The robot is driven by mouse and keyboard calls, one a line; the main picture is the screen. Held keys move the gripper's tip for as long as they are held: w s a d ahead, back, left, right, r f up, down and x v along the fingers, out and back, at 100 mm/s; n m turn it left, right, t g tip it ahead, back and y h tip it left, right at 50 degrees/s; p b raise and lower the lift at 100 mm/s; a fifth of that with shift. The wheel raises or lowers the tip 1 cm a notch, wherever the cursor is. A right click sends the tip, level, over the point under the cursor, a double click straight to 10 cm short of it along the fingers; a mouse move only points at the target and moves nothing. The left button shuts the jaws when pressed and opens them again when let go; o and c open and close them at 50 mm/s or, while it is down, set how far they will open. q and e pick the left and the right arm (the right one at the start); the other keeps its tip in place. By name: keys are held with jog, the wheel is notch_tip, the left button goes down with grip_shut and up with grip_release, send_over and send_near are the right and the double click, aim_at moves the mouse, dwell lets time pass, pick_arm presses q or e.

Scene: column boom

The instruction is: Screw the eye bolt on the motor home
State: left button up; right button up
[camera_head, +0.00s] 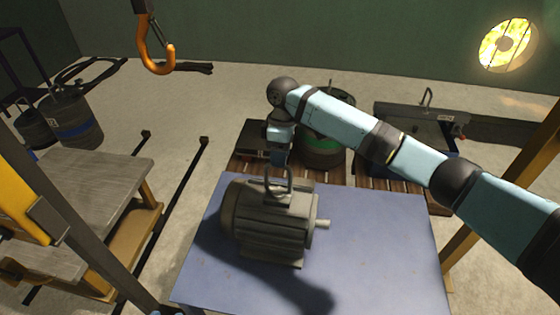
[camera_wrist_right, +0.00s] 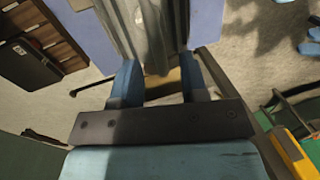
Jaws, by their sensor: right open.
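The grey ribbed motor (camera_head: 266,228) lies on the blue-topped table (camera_head: 385,265), its shaft pointing right. The grey eye bolt (camera_head: 290,183) stands upright on top of the motor; how deep its thread sits cannot be seen. My right gripper (camera_head: 280,158) points down just behind the eye bolt in the head view, its fingertips partly hidden by the loop. In the right wrist view its two blue fingers (camera_wrist_right: 158,72) are apart, with the grey motor (camera_wrist_right: 152,28) beyond them. I cannot tell whether they touch the bolt. My left gripper is not in view.
An orange crane hook (camera_head: 156,56) hangs at the upper left. Pallets with a green-banded drum (camera_head: 323,150) and a dark case stand behind the table. A wooden bench (camera_head: 85,180) is at the left. The table's right part is clear.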

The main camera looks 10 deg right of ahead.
jog(key=shift+s+f, duration=0.1)
jog(key=shift+f, duration=0.65)
